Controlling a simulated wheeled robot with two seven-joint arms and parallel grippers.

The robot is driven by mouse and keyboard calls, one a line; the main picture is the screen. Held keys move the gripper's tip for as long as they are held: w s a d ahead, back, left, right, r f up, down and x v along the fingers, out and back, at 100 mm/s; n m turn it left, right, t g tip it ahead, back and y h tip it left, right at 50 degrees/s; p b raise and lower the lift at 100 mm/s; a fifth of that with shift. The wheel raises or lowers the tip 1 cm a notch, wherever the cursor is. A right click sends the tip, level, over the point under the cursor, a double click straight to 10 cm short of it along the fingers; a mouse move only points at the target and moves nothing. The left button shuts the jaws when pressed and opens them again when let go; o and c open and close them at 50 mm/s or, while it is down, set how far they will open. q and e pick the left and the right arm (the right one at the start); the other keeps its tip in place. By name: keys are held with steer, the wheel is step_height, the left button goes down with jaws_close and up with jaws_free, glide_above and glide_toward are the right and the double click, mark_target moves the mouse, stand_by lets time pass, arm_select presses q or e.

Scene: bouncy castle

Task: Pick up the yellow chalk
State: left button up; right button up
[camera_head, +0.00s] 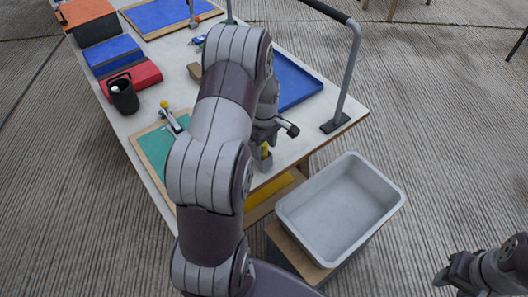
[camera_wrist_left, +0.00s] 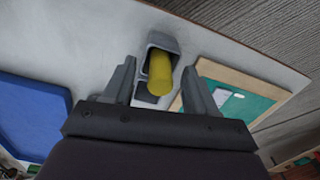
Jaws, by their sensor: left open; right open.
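The yellow chalk (camera_head: 264,150) stands in a small grey holder (camera_head: 265,164) near the table's front edge, partly hidden by my left arm. In the left wrist view the chalk (camera_wrist_left: 160,76) sticks out of the grey holder (camera_wrist_left: 163,41). My left gripper (camera_head: 279,131) is open just above the holder. In the wrist view its fingers (camera_wrist_left: 159,88) lie on either side of the chalk, with gaps to both sides. My right gripper (camera_head: 441,279) is open and empty at the lower right, away from the table.
A grey bin (camera_head: 385,208) stands in front of the table. A blue tray (camera_head: 306,88) and a grey rail (camera_head: 348,75) are behind the holder. A green board (camera_head: 152,151), a black cup (camera_head: 124,98) and a red box (camera_head: 147,75) are to the left.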

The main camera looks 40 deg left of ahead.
arm_select(q)
jaws_close()
